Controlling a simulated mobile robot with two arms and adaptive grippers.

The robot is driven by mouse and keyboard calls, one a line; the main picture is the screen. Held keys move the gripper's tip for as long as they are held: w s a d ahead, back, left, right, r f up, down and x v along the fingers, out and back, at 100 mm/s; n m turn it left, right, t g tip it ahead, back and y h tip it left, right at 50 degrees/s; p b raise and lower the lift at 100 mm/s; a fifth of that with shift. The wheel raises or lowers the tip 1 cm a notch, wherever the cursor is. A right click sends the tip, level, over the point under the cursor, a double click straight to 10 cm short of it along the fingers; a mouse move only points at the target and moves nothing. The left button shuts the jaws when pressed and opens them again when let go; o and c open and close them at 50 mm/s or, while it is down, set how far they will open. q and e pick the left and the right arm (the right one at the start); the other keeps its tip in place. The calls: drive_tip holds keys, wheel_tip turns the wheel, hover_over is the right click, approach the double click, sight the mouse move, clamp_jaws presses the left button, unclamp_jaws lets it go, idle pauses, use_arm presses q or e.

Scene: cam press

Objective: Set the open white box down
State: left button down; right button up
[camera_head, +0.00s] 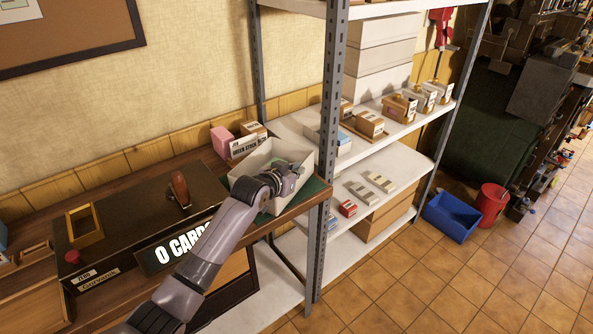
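The open white box (246,166) is at the right end of the dark wooden bench, over a green mat (313,189). Its top is open and it looks about upright. I cannot tell whether its base touches the mat. My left arm reaches in from the bottom, and my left gripper (291,176) is at the near right side of the box, overlapping its wall. The fingertips are small and partly hidden, so I cannot tell whether they close on the wall. My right gripper is not in view.
A dark press board (135,225) with a handle (180,188) fills the bench left of the box. A pink block (222,141) and a labelled small box (253,130) stand behind it. A grey shelf post (329,130) rises close on the right. Shelves hold several small boxes.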

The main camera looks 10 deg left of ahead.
use_arm(q)
drive_tip(key=c, duration=2.2)
unclamp_jaws()
drive_tip(key=o, duration=0.4)
drive_tip(key=shift+r, duration=0.1)
drive_tip(key=v, duration=1.2)
drive_tip(key=shift+b, duration=0.35)
